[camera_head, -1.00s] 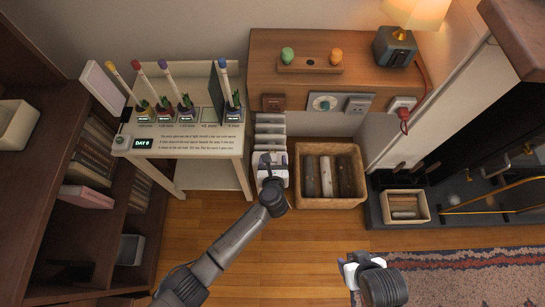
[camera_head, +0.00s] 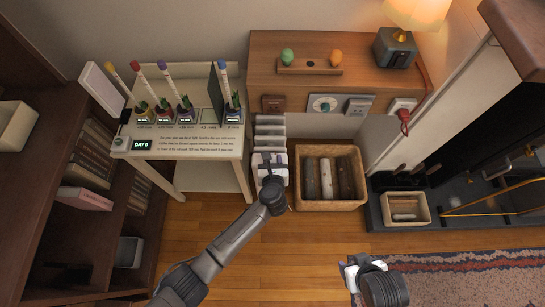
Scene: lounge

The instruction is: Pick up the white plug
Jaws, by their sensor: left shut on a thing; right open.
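My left gripper (camera_head: 269,163) reaches down in front of the white stacked holders (camera_head: 270,130), beside the side table. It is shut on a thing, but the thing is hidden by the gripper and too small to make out. I cannot tell a separate white plug in the view. A white wall socket (camera_head: 403,103) with a red plug and cord (camera_head: 404,117) sits at the right of the wooden cabinet. My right gripper (camera_head: 350,270) is open and empty, low over the floor near the rug.
A wicker basket (camera_head: 330,205) holding long rolls stands just right of my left gripper. The wooden cabinet (camera_head: 270,55) and the pale plant stand (camera_head: 190,170) rise behind. A dark shelf unit (camera_head: 110,245) stands left. The wooden floor between the arms is clear.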

